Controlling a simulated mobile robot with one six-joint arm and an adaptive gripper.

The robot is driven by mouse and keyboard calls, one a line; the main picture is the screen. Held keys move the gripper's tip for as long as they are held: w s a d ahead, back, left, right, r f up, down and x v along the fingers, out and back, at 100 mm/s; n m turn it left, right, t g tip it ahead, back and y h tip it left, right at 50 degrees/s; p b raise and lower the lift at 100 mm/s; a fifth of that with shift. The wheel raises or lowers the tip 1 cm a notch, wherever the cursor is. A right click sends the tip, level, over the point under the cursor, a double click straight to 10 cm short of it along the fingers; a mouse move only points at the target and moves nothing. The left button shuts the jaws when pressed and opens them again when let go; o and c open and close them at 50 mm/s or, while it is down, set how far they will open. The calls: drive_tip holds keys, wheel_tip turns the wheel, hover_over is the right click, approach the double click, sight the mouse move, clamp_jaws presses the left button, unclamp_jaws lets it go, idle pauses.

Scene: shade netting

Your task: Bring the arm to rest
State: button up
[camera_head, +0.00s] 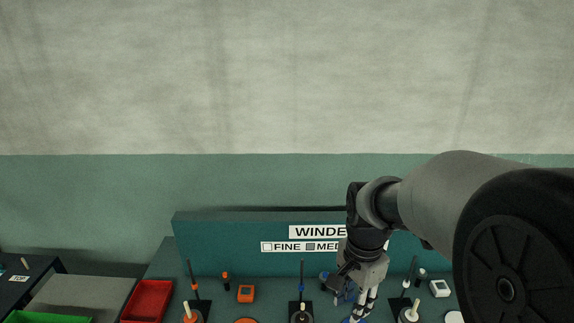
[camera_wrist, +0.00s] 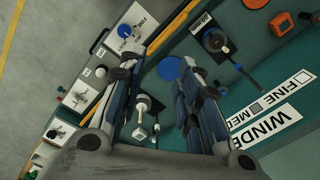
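My arm reaches in from the right in the head view, and my gripper (camera_head: 356,305) hangs down over the teal bench (camera_head: 170,262), in front of the sign board. In the wrist view my gripper (camera_wrist: 160,78) has its two fingers spread well apart. Nothing is held between them. A black stand with a white peg (camera_wrist: 143,103) shows through the gap, beyond the fingers. I cannot tell how high the fingertips are above the bench. The fingers and palm hide part of the bench.
The sign board (camera_head: 220,240) stands behind the bench. Black stands, an orange box (camera_head: 246,293) and a white box (camera_head: 439,288) sit along it. A red bin (camera_head: 147,300) and a green bin (camera_head: 48,318) are at left. Bare floor (camera_wrist: 40,60) shows beyond the bench.

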drive_tip(key=s+r+n+t+b, duration=0.1)
drive_tip(key=s+r+n+t, duration=0.1)
drive_tip(key=s+n, duration=0.4)
drive_tip(key=s+r+n+t+b, duration=0.1)
drive_tip(key=s+r+n, duration=0.4)
drive_tip(key=s, duration=0.7)
drive_tip(key=shift+s+n+t, duration=0.2)
drive_tip(key=shift+n+t, duration=0.3)
drive_tip(key=shift+t, duration=0.2)
